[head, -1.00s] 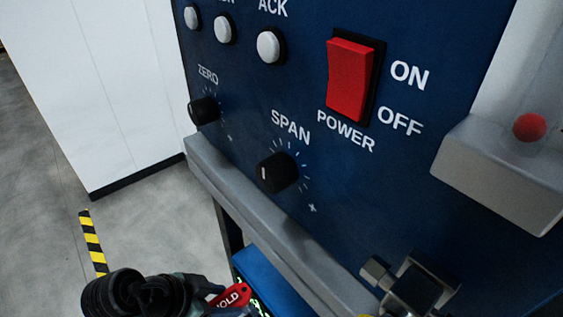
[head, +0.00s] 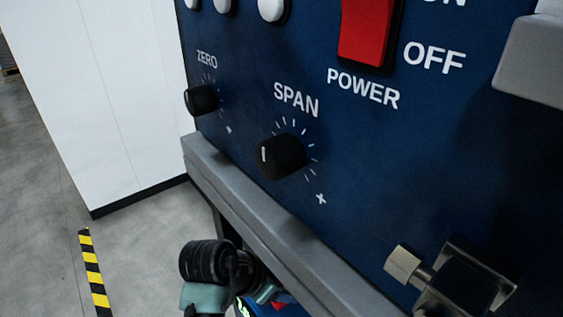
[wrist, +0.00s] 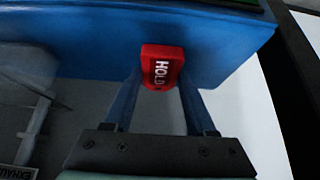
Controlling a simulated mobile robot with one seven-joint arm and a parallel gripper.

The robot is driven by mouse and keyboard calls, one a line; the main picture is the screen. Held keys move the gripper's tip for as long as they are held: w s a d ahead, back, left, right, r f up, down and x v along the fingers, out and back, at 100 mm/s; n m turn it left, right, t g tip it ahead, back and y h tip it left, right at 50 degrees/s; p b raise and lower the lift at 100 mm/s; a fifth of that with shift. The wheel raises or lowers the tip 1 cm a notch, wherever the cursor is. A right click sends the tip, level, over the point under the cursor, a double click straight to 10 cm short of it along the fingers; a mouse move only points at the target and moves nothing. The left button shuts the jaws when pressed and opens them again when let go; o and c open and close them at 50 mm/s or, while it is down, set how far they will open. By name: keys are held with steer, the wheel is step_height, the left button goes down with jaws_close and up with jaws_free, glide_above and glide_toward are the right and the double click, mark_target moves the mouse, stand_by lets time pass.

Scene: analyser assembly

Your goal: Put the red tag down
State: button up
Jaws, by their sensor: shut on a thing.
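The red tag (wrist: 162,66) with white letters "HOLD" is between the fingertips of my gripper (wrist: 160,84) in the wrist view. My gripper is shut on it. The tag shows against a blue surface (wrist: 225,45); I cannot tell whether it touches that surface. In the head view only a small red bit of the tag (head: 284,299) shows at the bottom edge, beside my gripper, below the grey ledge. The fingertips are hidden there.
The dark blue panel with the SPAN knob (head: 281,157), ZERO knob (head: 202,99) and red power switch (head: 366,30) stands above the grey ledge (head: 262,220). A metal fitting (head: 465,285) juts out at lower right. Open floor (head: 45,200) lies left.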

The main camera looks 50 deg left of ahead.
steer(key=shift+f, duration=0.3)
steer(key=o, duration=1.3)
steer(key=shift+o, duration=0.2)
steer(key=shift+s+r+p, duration=0.2)
steer(key=shift+r+p, duration=0.25)
steer(key=shift+p, duration=0.1)
steer(key=p+v, duration=0.9)
steer(key=v, duration=0.2)
